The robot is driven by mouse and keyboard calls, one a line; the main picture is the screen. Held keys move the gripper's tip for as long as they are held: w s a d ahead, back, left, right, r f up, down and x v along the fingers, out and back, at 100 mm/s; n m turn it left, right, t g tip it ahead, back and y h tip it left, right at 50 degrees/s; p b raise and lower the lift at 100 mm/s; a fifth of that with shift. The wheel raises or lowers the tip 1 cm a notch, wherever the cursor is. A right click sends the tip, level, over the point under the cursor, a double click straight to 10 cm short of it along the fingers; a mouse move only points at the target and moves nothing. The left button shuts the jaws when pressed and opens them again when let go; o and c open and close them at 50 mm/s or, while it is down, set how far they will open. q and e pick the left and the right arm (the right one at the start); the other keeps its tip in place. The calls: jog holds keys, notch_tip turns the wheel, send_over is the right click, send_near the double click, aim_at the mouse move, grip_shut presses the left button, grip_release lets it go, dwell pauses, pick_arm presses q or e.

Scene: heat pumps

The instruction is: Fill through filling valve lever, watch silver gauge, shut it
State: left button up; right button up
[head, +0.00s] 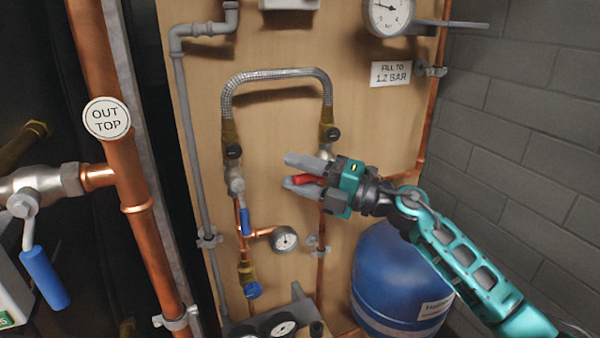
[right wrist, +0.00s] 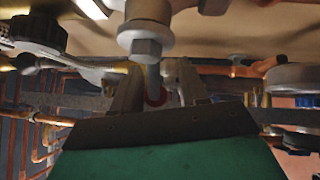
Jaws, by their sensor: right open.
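My right gripper (head: 287,171) comes in from the right, its fingers pointing left in front of the board. It is open, with a red lever (head: 308,180) between or just beside its fingers; contact is unclear. In the right wrist view a bit of red (right wrist: 157,97) shows between the fingers, below a grey valve bolt (right wrist: 146,47). The valve body behind the gripper is mostly hidden. The silver gauge (head: 387,14) is at the top right, cut off by the frame edge, above a "FILL TO 1.2 BAR" sign (head: 390,74). My left gripper is not in view.
A braided hose (head: 277,74) arches above the gripper. A blue-handled valve (head: 245,221) and small gauge (head: 285,239) lie lower left. A blue vessel (head: 385,283) stands below my forearm. A copper pipe marked "OUT TOP" (head: 107,119) and another blue lever (head: 45,277) are left.

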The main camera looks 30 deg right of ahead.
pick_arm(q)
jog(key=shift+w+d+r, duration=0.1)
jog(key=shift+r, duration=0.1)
pick_arm(e)
grip_shut()
dwell(0.6)
